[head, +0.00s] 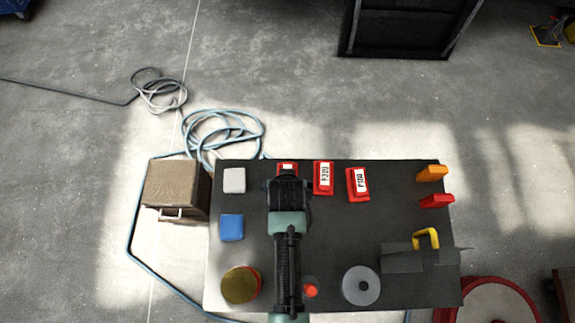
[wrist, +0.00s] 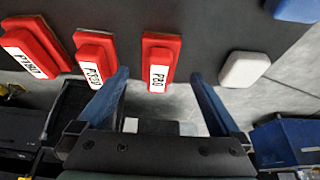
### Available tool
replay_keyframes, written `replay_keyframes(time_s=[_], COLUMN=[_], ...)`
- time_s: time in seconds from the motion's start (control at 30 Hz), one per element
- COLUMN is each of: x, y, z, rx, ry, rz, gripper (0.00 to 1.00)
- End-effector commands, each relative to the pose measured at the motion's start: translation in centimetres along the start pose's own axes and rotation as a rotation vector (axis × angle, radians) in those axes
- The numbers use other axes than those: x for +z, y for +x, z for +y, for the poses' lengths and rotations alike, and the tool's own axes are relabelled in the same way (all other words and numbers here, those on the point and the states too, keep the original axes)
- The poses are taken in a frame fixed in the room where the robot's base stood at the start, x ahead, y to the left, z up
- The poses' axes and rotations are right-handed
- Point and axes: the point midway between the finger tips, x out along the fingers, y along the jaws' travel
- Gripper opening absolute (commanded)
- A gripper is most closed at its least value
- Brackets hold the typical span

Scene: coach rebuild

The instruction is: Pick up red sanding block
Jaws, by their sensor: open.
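Three red sanding blocks with white grit labels lie near the table's far edge. The one marked P80 (wrist: 161,52) shows in the wrist view between the lines of my two fingers; in the head view my wrist covers most of it (head: 287,166). The P320 block (head: 323,178) is just right of it, and also shows in the wrist view (wrist: 95,52). The third block (head: 358,184) is further right, at the far left of the wrist view (wrist: 32,48).
On the dark table (head: 330,225) are a white block (head: 234,180), a blue block (head: 231,227), a yellow round pad (head: 238,285) and a grey disc (head: 361,285). Orange (head: 432,173) and red (head: 437,201) pieces and a yellow-handled tool (head: 427,238) stand right. A brown cabinet (head: 175,187) is left.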

Motion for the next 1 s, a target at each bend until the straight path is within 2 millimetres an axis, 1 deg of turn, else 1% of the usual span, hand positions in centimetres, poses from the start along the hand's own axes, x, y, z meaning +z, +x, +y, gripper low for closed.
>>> replay_keyframes(time_s=[0.17, 0.4, 0.5, 0.6, 0.9, 0.93, 1.0], x=[-0.2, -1.3, -1.2, -1.2, -1.2, -1.2, -1.2], y=[0.7, 3.2, 4.4, 5.1, 5.4, 5.4, 5.4], z=[0.0, 0.1, 0.1, 0.1, 0.1, 0.1, 0.1], rx=[0.0, 0.0, 0.0, 0.0, 0.0, 0.0, 0.0], ry=[0.0, 0.001, 0.001, 0.001, 0.0, 0.0, 0.0], rz=[-0.001, 0.0, -0.001, 0.0, 0.001, 0.001, 0.0], gripper=[1.0, 1.0, 1.0, 1.0, 1.0, 0.98, 0.86])
